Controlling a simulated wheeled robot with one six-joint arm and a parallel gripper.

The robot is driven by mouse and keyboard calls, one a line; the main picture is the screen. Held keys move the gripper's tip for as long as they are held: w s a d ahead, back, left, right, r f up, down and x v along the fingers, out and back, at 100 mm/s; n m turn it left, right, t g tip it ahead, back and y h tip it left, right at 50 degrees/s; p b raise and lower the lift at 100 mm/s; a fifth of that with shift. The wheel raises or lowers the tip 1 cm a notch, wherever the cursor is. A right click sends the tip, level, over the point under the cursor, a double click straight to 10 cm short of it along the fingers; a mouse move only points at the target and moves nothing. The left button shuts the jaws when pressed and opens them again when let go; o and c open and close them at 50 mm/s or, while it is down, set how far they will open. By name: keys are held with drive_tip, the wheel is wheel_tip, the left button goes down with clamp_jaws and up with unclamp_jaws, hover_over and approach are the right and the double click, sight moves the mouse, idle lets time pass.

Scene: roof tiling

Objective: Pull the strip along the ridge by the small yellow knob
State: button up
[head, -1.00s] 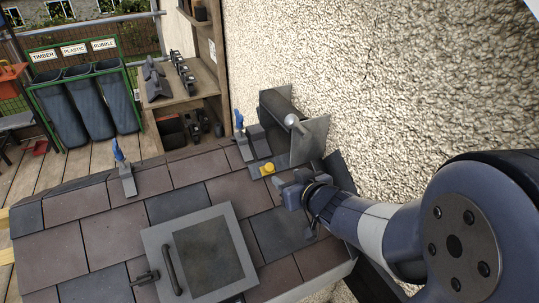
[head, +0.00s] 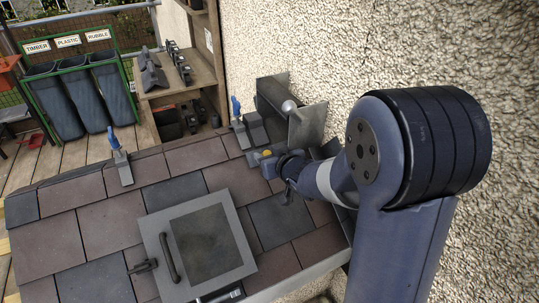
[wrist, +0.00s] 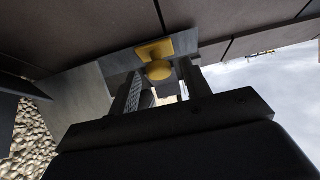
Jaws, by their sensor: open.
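The small yellow knob (head: 266,154) sits on the grey strip (head: 254,158) at the ridge, near the wall. In the wrist view the knob (wrist: 159,69) is a round head on a square yellow base, fixed to the strip's end. My gripper (head: 272,160) is at the knob in the head view. In the wrist view my gripper (wrist: 160,90) is open, its two fingers apart on either side of the space just below the knob. I cannot tell whether a finger touches it. Much of the strip is hidden.
A roof hatch (head: 200,245) with a handle lies in front on the tiles. Blue-handled tools (head: 120,157) stand on the ridge. A metal flashing piece (head: 306,127) and the rough wall (head: 390,50) are close on the right. Bins (head: 85,100) stand at the back left.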

clamp_jaws()
idle(0.4)
